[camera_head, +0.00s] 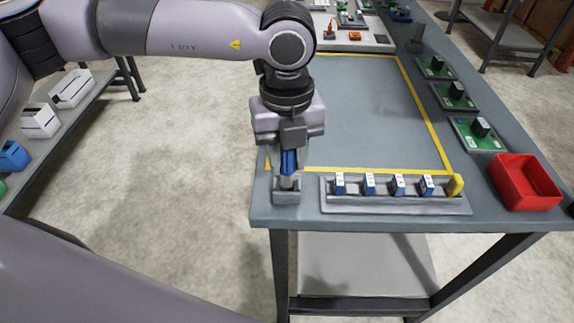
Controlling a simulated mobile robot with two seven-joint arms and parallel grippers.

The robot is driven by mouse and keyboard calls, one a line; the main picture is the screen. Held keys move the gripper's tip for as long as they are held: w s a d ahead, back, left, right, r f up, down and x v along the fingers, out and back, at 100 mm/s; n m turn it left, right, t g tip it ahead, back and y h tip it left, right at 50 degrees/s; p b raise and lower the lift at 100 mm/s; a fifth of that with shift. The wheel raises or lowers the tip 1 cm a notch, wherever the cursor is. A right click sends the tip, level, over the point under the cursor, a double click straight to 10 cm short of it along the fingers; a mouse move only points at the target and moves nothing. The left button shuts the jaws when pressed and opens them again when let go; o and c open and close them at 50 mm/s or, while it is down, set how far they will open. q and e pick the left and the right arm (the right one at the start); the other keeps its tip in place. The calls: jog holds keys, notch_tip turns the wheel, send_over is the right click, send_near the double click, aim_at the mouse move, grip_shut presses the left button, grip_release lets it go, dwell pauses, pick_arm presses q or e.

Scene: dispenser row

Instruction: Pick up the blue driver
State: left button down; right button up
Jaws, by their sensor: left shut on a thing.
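The blue driver (289,162) is upright between the fingers of my left gripper (288,178), near the table's front left corner. The gripper is shut on it and points straight down. The driver's lower end is over or in a small grey holder (286,197); I cannot tell whether it is still inside. The gripper hides part of the driver. My right gripper is not in view.
Right of the holder is a grey dispenser row (395,203) with several blue-and-white items and a yellow end piece (456,185). A red bin (525,182) stands at the right edge. Green boards (478,134) line the right side. The yellow-taped middle (365,115) is clear.

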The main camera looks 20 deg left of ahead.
pick_arm(q)
notch_tip(320, 180, up, 17)
jog(key=b, duration=0.1)
jog(key=c, duration=1.6)
grip_release()
grip_shut()
notch_tip(320, 180, up, 5)
jog(key=p, duration=0.3)
jog(key=shift+p, duration=0.3)
